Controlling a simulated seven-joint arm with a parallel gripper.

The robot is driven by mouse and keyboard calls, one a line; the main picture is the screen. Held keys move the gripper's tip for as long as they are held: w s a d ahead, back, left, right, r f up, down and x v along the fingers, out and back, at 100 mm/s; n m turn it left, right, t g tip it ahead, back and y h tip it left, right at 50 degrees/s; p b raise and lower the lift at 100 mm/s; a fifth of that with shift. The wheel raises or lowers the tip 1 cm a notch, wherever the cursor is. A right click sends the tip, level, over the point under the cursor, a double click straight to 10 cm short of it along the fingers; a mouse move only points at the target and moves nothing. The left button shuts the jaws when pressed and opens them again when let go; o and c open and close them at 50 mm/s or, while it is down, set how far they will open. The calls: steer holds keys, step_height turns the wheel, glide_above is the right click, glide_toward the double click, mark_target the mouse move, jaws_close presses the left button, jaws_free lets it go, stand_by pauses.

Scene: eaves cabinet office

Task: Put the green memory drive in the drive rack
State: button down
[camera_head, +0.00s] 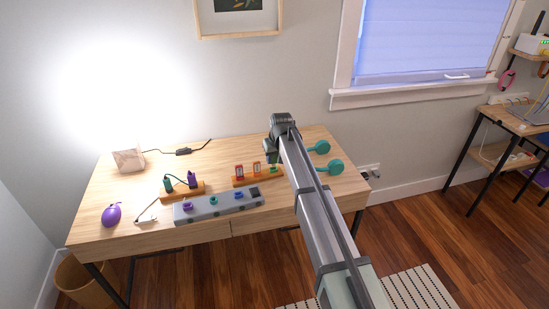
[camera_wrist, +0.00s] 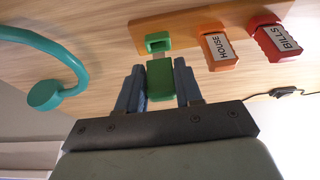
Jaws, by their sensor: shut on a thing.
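The green memory drive (camera_wrist: 160,82) is between the two blue-grey fingers of my gripper (camera_wrist: 159,86) in the wrist view. Its metal plug points at a green socket (camera_wrist: 157,42) on the wooden drive rack (camera_wrist: 190,19). The plug's tip is at or very near the socket; I cannot tell how far in it is. An orange drive marked HOUSE (camera_wrist: 217,48) and a red one marked BILLS (camera_wrist: 280,42) sit in the rack beside it. In the head view my gripper (camera_head: 271,157) is over the right end of the rack (camera_head: 243,182).
A long grey block (camera_head: 222,204) with coloured knobs lies in front of the rack. Left of it are a second wooden stand (camera_head: 183,193) and a purple egg-shaped object (camera_head: 111,214). Teal round-ended items (camera_head: 330,167) lie on the right.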

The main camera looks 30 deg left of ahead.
steer(key=shift+f, duration=1.25)
stand_by(0.3)
steer(key=c, duration=0.7)
jaws_free()
steer(key=shift+o, duration=0.2)
steer(key=v, duration=1.3)
steer(key=shift+r, duration=0.4)
steer(key=shift+s+d, duration=0.1)
steer(key=shift+d, duration=0.05)
